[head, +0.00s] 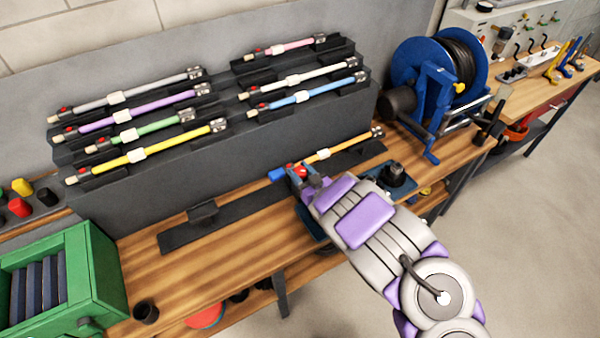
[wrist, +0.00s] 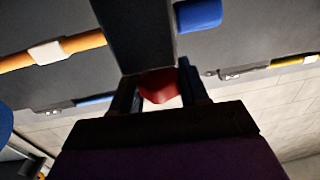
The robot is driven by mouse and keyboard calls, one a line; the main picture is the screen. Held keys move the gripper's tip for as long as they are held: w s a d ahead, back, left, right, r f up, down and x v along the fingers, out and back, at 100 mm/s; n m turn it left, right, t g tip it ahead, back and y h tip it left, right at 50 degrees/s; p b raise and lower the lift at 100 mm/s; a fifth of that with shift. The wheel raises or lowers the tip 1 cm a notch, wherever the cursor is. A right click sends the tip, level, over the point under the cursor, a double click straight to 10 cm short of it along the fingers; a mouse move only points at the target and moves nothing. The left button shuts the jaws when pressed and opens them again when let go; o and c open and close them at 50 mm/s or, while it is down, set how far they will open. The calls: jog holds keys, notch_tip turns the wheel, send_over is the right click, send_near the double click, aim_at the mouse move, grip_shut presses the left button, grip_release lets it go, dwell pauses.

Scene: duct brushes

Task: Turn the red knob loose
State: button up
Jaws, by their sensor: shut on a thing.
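The red knob (wrist: 160,86) shows between the two fingers of my gripper (wrist: 160,95) in the wrist view; the fingers are shut on it. In the head view my gripper (head: 302,176) reaches over the bench to the near end of an orange rod (head: 335,151). A little of the red knob (head: 298,169) shows there beside the fingers. A blue end piece (head: 277,174) sticks out to the left of the gripper. The orange rod (wrist: 55,50) and the blue piece (wrist: 198,15) also show in the wrist view. A dark part covers some of the knob there.
A dark tiered rack (head: 240,130) behind holds several coloured rods. A blue hose reel (head: 430,80) stands to the right, a green crate (head: 105,270) at the left. A dark bracket (head: 205,212) stands left of my gripper. Bare wooden bench (head: 190,275) lies in front of it.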

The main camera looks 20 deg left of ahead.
jog(key=shift+w+r+n+g+y+b, duration=0.15)
jog(key=shift+n+g+y+b, duration=0.6)
jog(key=shift+g, duration=0.65)
jog(key=shift+r+n, duration=0.1)
jog(key=shift+n, duration=0.25)
jog(key=o, duration=0.8)
jog(key=shift+w, duration=0.1)
jog(key=shift+o, duration=0.9)
jog(key=shift+s, duration=0.2)
